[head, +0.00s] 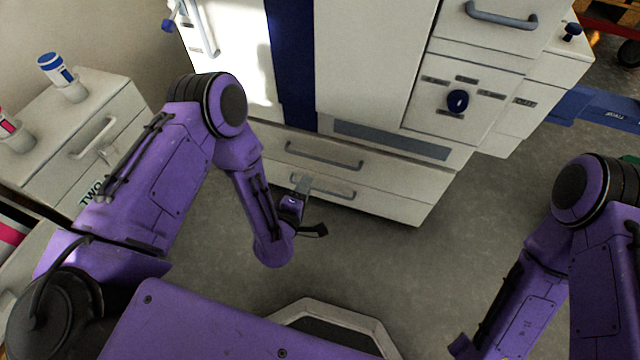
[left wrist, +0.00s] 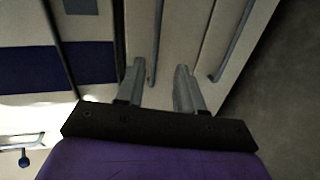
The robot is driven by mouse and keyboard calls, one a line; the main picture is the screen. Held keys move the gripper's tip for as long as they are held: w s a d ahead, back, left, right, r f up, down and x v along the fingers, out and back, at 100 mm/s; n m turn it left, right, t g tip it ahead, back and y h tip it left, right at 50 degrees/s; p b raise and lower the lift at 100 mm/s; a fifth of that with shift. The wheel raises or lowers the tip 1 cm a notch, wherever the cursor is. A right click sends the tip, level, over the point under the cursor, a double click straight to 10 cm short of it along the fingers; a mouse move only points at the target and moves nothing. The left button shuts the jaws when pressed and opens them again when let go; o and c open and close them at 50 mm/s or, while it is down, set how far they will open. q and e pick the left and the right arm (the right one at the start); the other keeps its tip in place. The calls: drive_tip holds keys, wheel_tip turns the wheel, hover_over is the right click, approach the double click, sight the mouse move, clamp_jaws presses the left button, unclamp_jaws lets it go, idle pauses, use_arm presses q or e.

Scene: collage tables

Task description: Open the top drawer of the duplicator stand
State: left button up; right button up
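The duplicator stand (head: 408,207) is the white lower unit under the tall white and blue machine. Its top drawer has a grey bar handle (head: 325,158), and a second handle (head: 335,189) sits on the drawer below. Both drawers look shut. My left gripper (head: 303,184) is in front of the drawers. In the left wrist view its two fingers (left wrist: 157,88) are apart and empty. The top handle (left wrist: 157,40) lines up between them, and the lower handle (left wrist: 234,40) is to their right. Contact cannot be told. My right gripper is out of view.
A white cabinet (head: 120,92) with drawers stands at the left, with a blue-labelled bottle (head: 60,70) on it. Grey floor (head: 400,265) in front of the stand is clear.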

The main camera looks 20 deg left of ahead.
use_arm(q)
drive_tip(key=b+x, duration=0.3)
drive_tip(key=x, duration=0.8)
drive_tip(key=shift+w+d+r+n+t, duration=0.2)
drive_tip(key=shift+w+n+t, duration=0.1)
drive_tip(key=shift+n, duration=0.1)
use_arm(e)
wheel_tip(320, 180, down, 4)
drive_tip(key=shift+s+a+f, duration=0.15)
use_arm(q)
drive_tip(key=shift+c, duration=0.3)
clamp_jaws()
